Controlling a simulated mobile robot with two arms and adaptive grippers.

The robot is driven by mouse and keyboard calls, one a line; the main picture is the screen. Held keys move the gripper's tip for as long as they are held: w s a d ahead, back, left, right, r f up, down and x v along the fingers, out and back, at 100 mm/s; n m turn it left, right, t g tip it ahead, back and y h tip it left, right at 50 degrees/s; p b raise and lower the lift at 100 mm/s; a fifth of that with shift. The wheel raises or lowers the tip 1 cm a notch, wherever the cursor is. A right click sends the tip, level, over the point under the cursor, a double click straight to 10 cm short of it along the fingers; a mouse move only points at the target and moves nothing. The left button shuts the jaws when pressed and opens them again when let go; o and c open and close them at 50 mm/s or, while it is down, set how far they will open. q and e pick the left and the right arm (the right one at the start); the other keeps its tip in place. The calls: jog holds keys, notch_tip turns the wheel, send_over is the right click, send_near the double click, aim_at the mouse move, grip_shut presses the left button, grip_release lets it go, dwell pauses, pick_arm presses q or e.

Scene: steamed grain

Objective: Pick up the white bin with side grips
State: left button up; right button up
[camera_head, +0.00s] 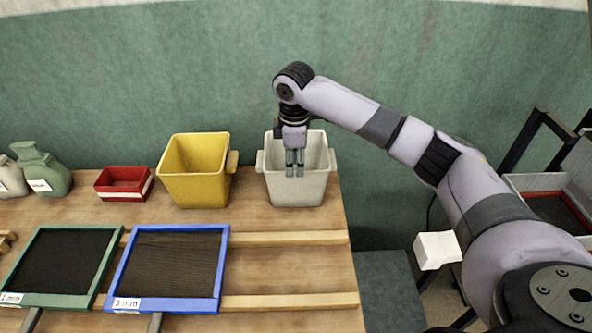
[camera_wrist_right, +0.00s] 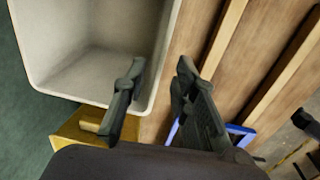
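The white bin (camera_head: 313,189) with side grips stands upright at the right end of the wooden table, a grip block on each side. In the right wrist view the white bin (camera_wrist_right: 85,75) fills the upper left. My right gripper (camera_head: 295,174) points down at the bin's front rim. In the right wrist view my right gripper (camera_wrist_right: 160,68) has its fingers apart, one over the bin's inside and one beyond the rim, with the rim showing between them. I cannot tell whether the fingers touch the wall. My left gripper is not in view.
A yellow bin (camera_head: 198,188) stands left of the white bin, with a red tray (camera_head: 122,190) further left. Blue-framed (camera_head: 222,272) and green-framed (camera_head: 28,300) sieves lie in front. Wooden rails (camera_head: 290,239) cross the table. A green wall (camera_head: 200,70) stands behind.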

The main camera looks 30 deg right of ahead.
aim_at(295, 172)
jog(key=f, duration=0.2)
jog(key=shift+w+f, duration=0.2)
jog(key=shift+f, duration=0.2)
jog(key=shift+d+f, duration=0.1)
jog(key=shift+f, duration=0.35)
jog(key=shift+f+p, duration=0.4)
jog(key=shift+p, duration=0.1)
notch_tip(295, 172, down, 4)
jog(key=shift+d+r+p, duration=0.15)
jog(key=shift+r+p, duration=0.05)
jog(key=shift+p, duration=0.25)
jog(key=shift+w+f, duration=0.1)
jog(key=shift+f, duration=0.2)
grip_shut()
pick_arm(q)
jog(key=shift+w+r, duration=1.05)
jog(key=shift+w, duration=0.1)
